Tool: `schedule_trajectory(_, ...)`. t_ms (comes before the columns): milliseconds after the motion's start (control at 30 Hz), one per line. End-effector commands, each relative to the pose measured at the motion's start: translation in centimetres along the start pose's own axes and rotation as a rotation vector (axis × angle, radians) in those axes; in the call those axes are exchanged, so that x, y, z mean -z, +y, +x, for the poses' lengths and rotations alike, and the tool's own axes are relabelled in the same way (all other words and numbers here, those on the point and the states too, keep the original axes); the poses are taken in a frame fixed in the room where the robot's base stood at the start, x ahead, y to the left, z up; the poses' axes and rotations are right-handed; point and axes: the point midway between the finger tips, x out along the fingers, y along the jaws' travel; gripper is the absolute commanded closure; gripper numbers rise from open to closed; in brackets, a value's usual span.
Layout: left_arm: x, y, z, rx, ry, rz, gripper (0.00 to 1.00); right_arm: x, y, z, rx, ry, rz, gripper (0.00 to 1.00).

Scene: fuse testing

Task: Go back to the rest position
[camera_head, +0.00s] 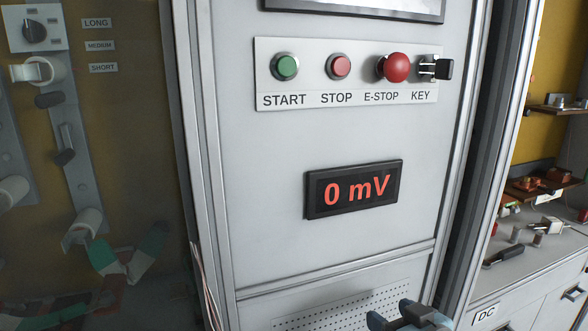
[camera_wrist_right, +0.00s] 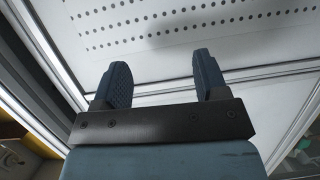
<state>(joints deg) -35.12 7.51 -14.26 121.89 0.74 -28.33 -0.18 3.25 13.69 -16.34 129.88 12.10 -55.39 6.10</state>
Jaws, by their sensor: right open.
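My right gripper (camera_head: 392,315) shows at the bottom edge of the head view, in front of the lower part of the grey control cabinet (camera_head: 270,190). In the right wrist view, my right gripper (camera_wrist_right: 160,82) has its two dark blue fingers apart with nothing between them. It faces the cabinet's perforated panel (camera_wrist_right: 190,30). My left gripper is in neither view.
The cabinet carries a green START button (camera_head: 286,66), a red STOP button (camera_head: 339,66), a red E-STOP knob (camera_head: 395,67) and a key (camera_head: 441,69). The display (camera_head: 353,189) reads 0 mV. A fuse board (camera_head: 130,150) stands left; a cluttered counter (camera_head: 545,245) stands right.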

Motion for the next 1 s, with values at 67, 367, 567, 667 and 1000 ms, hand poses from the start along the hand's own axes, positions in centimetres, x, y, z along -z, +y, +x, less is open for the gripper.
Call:
schedule_trajectory(67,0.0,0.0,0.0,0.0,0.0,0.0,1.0,-4.9,-0.5,-0.1,-0.01,-0.043,0.026,0.33)
schedule_trajectory(367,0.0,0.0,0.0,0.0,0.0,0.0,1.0,-20.1,-2.9,-3.7,-0.055,-0.162,0.066,0.33)
schedule_trajectory(567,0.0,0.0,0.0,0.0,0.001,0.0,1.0,-26.9,-4.8,-7.1,-0.074,-0.224,0.071,0.33)
schedule_trajectory(667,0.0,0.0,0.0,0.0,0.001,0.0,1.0,-29.8,-5.8,-9.0,-0.08,-0.252,0.071,0.33)
schedule_trajectory(1000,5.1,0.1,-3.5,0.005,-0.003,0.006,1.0,-24.8,-5.8,-11.5,-0.088,-0.261,0.059,0.33)
